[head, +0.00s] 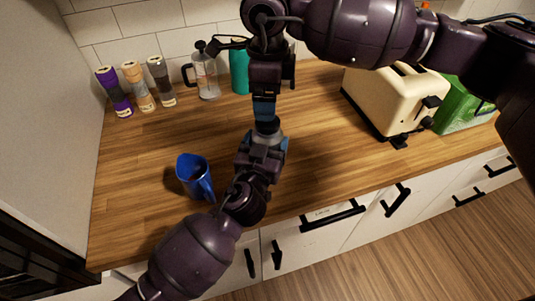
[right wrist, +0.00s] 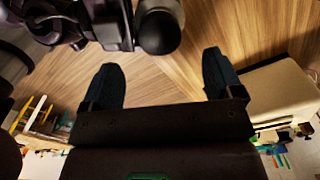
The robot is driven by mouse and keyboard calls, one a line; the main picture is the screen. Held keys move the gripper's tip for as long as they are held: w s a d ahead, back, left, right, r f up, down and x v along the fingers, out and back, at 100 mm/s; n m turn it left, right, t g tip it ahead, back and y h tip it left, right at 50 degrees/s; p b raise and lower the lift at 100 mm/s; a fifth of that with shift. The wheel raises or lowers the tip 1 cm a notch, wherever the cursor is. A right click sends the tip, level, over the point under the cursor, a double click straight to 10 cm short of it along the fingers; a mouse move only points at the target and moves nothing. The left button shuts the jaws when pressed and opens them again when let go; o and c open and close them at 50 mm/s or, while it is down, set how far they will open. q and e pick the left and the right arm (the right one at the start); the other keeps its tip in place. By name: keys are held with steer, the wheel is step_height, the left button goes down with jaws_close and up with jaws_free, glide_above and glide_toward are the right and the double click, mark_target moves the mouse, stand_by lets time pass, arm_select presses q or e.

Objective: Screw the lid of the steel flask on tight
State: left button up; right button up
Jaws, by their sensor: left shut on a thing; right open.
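The steel flask (head: 266,139) is a small grey body standing upright between the fingers of my left gripper (head: 264,147), which is shut on it. Its dark lid (head: 267,125) sits at the top of the flask; whether it is seated tight cannot be told. My right gripper (head: 264,108) points down just above the lid, with its fingers open. In the right wrist view, the open fingers of my right gripper (right wrist: 160,75) have nothing between them, and a dark round end, apparently the lid (right wrist: 160,28), shows beyond them near the top edge.
Several jars (head: 135,86), a French press (head: 207,75) and a teal canister (head: 239,72) stand along the back wall. A cream toaster (head: 385,100) and a green box (head: 463,108) are at right. The wooden counter's left middle is clear.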

steer(key=shift+r, duration=2.55)
arm_select(q)
steer(key=o, duration=1.7)
steer(key=b+v, duration=0.1)
steer(key=v, duration=0.9)
steer(key=shift+s+b, duration=0.4)
arm_select(e)
step_height(320, 180, down, 2)
steer(key=shift+f, duration=0.1)
arm_select(q)
steer(key=shift+a, duration=0.1)
